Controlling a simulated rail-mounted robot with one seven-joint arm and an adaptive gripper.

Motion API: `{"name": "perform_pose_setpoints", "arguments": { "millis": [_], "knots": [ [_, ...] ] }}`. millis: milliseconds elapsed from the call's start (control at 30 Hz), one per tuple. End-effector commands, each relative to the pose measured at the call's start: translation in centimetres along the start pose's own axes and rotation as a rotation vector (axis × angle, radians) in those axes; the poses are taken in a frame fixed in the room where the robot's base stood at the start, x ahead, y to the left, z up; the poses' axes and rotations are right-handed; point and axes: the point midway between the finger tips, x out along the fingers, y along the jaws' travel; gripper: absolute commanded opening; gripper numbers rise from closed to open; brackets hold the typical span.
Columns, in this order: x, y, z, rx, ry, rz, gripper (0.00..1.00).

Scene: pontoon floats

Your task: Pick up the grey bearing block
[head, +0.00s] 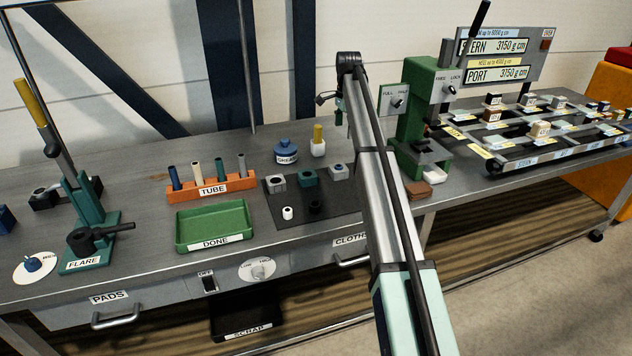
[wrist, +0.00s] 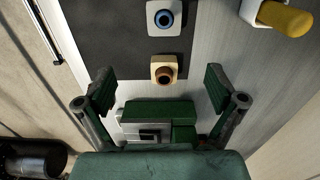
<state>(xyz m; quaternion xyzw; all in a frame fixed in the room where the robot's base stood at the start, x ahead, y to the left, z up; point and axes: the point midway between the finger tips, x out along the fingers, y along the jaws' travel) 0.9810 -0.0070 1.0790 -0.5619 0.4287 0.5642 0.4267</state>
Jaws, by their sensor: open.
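A grey block (head: 277,182) with a dark opening sits on the dark mat at its left back. A second grey block (head: 338,171) with a blue ring stands at the mat's right; a pale block with a blue ring (wrist: 163,18) shows at the top of the wrist view. I cannot tell which one the task means. A green block (head: 308,178) stands between the two grey ones. My gripper (wrist: 160,80) is open and empty, its fingers spread wide.
A green press (head: 423,110) stands right of my arm. The green DONE tray (head: 215,241) and orange TUBE rack (head: 210,189) are left. A yellow-handled brush (head: 318,140) and blue grease pot (head: 287,151) stand behind.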

Motion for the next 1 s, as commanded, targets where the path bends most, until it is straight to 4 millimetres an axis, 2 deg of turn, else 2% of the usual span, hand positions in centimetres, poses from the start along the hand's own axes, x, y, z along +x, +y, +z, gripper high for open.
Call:
{"name": "perform_pose_setpoints", "arguments": {
  "millis": [67, 167, 700, 800, 1000],
  "knots": [
    [-0.5, -0.5, 0.4, 0.021, 0.002, -0.003, 0.94],
    [0.0, -0.6, 0.7, 0.031, 0.002, -0.003, 0.94],
    [9.6, -0.5, 0.7, 0.028, 0.001, -0.003, 0.94],
    [10.7, -0.6, 0.7, 0.028, 0.001, -0.003, 0.94],
    [11.5, -0.6, 0.6, 0.028, 0.002, -0.004, 0.94]
  ]
}}
